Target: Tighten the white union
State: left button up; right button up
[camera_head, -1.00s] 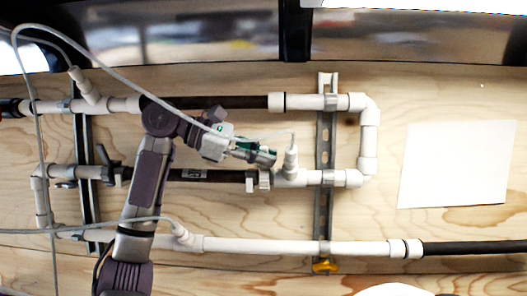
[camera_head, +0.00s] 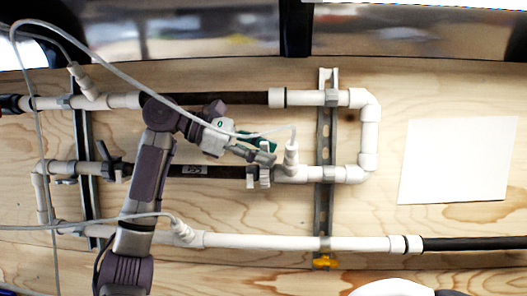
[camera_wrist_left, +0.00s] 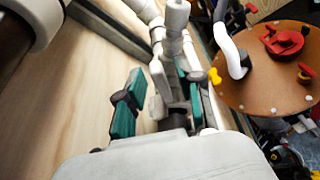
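The white union (camera_head: 265,177) is a ribbed collar on the middle pipe run, between the black pipe and the white tee. In the left wrist view the white union (camera_wrist_left: 160,78) lies between my finger pads, nearer the right one, with the tee beyond it. My left gripper (camera_head: 262,157) is at the union from above in the head view. In the left wrist view its green fingers (camera_wrist_left: 158,95) are spread apart, and a gap shows between the left finger and the union. Whether the right finger touches it I cannot tell. My right gripper is not in view.
A metal strut (camera_head: 325,135) crosses the pipes right of the union. A white hose (camera_head: 110,68) runs to the tee beside my left gripper. A yellow-handled valve (camera_head: 325,262) sits at the bottom. A blank white sheet (camera_head: 458,160) is on the board at right.

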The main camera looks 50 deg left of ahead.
pick_arm(q)
jog(key=v, duration=1.2)
dwell(0.4)
